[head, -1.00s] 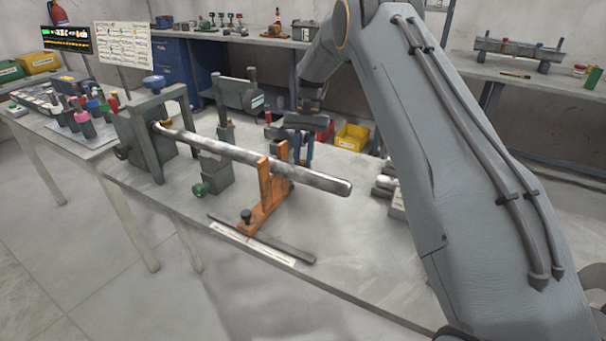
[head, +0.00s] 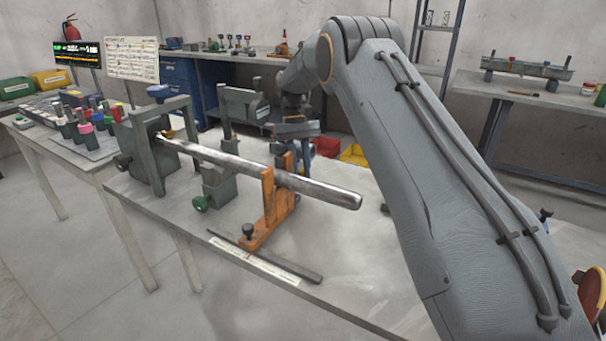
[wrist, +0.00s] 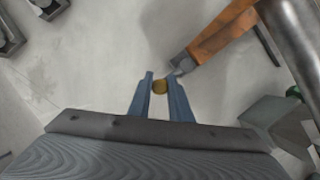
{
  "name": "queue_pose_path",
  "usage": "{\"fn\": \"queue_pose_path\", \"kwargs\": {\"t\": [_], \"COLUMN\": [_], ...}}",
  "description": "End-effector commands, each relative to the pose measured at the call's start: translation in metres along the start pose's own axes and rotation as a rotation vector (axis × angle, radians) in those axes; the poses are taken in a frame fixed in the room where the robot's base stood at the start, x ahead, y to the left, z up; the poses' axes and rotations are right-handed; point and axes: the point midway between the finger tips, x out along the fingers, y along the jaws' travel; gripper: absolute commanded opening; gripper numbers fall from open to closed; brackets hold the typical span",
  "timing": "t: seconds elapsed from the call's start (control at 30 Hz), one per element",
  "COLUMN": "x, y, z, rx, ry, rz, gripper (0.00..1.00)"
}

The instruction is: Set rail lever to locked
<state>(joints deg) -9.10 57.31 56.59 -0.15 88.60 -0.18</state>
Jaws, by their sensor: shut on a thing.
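My gripper (wrist: 160,80) points down at the bench top, behind the orange support (head: 267,207). A small grey metal end (wrist: 183,66) of the orange support lies beside the right finger.
A long metal auger shaft (head: 235,165) runs from the dark green frame (head: 146,162) across the orange support, close to my gripper. A dark flat bar (head: 265,257) lies at the bench's front edge. The bench right of the support is mostly clear.

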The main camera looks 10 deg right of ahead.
Motion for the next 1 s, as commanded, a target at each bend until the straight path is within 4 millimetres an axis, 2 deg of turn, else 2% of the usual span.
{"fn": "queue_pose_path", "kwargs": {"t": [0.33, 0.37, 0.47, 0.77, 0.87, 1.0], "x": [-0.002, -0.002, -0.001, -0.001, -0.008, -0.029], "y": [-0.001, -0.001, -0.001, 0.000, 0.000, 0.000], "z": [-0.001, -0.001, 0.000, 0.000, -0.001, -0.001], "rx": [-0.001, -0.001, -0.001, -0.001, -0.001, -0.001], "ry": [0.004, 0.004, 0.003, 0.001, 0.003, 0.005], "rz": [0.000, -0.001, -0.001, -0.001, -0.001, -0.001], "gripper": [0.00, 0.21, 0.37, 0.37, 0.37, 0.37]}}
